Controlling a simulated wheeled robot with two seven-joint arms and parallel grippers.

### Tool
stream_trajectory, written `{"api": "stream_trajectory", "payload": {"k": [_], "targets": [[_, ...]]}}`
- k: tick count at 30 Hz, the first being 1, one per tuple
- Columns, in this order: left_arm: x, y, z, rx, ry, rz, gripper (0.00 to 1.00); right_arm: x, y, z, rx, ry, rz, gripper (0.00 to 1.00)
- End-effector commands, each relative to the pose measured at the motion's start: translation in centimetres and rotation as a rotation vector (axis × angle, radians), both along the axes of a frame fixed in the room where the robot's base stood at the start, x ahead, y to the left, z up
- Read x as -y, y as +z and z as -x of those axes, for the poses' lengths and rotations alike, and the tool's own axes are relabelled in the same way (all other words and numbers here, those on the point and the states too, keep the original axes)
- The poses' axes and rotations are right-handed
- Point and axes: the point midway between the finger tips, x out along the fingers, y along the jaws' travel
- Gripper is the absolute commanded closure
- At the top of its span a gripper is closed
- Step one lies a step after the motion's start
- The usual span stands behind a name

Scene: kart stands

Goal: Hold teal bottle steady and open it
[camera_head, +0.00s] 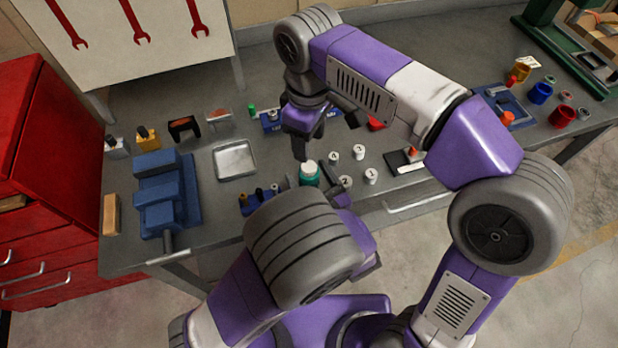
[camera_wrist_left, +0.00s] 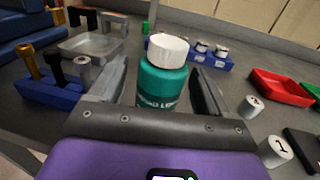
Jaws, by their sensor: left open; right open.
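The teal bottle (camera_head: 309,174) with a white cap stands upright on the grey workbench. In the left wrist view the teal bottle (camera_wrist_left: 162,80) stands between the two fingers of my left gripper (camera_wrist_left: 160,90), which is open with a finger on each side; contact is not visible. In the head view my left gripper (camera_head: 322,190) is partly hidden behind its own wrist. My right gripper (camera_head: 301,142) is open and points down, just above the white cap (camera_wrist_left: 168,50). The right gripper does not show in the left wrist view.
A blue holder with pegs (camera_wrist_left: 50,92) stands left of the bottle. Several white numbered cylinders (camera_head: 371,175) stand to the right. A metal tray (camera_head: 235,160), a blue vise (camera_head: 163,195) and a red tray (camera_wrist_left: 282,87) are also on the bench.

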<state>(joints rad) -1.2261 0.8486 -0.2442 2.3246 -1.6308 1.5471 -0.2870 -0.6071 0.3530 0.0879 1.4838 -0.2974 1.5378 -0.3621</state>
Motion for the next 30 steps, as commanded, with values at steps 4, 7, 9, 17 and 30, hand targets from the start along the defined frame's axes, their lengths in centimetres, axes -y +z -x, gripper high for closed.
{"api": "stream_trajectory", "payload": {"k": [4,7,9,17,30], "targets": [[-0.7,0.0,-1.3,0.000,0.001,0.001,0.22,0.0,0.0,0.0,0.000,0.000,0.000,0.46],[-0.8,0.0,-1.6,0.000,0.000,0.001,0.22,0.0,0.0,0.0,0.000,0.000,0.000,0.46],[-0.9,0.0,-1.7,0.000,-0.001,0.000,0.22,0.0,0.0,0.0,0.000,0.000,0.000,0.46],[-0.8,0.0,-1.7,0.000,-0.001,0.001,0.34,0.0,0.0,0.0,0.000,0.000,0.000,0.46],[-0.8,0.0,-1.7,-0.001,-0.001,0.000,1.00,0.0,0.0,0.0,0.000,0.000,0.000,0.46]]}}
